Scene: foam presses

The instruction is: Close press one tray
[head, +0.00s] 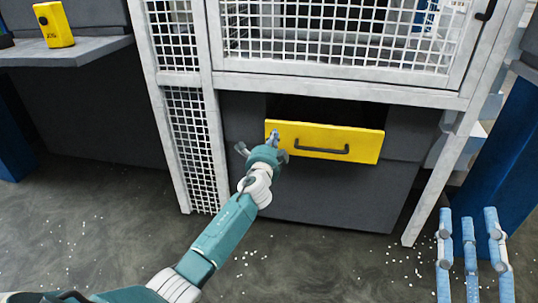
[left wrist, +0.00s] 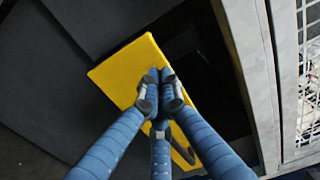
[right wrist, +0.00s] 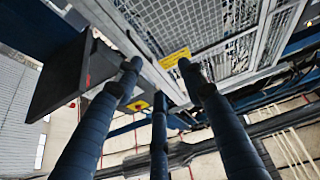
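The tray has a yellow front (head: 360,146) with a dark handle (head: 322,151). It stands out from the press body, with a dark gap showing behind its top edge. In the left wrist view the yellow front (left wrist: 118,72) lies beyond the fingers, and part of the handle is hidden. My left gripper (head: 273,137) is at the left end of the yellow front. Its fingertips (left wrist: 161,88) are together with nothing seen between them; whether they touch the front is unclear. My right gripper (head: 468,216) is low at the right, away from the tray, its fingers (right wrist: 160,80) spread and empty.
A pale frame with white mesh (head: 340,45) rises above the tray, and its post (head: 430,180) stands to the right. A grey shelf (head: 90,50) with a yellow box (head: 54,25) is at the upper left. White bits lie scattered on the open floor (head: 310,265).

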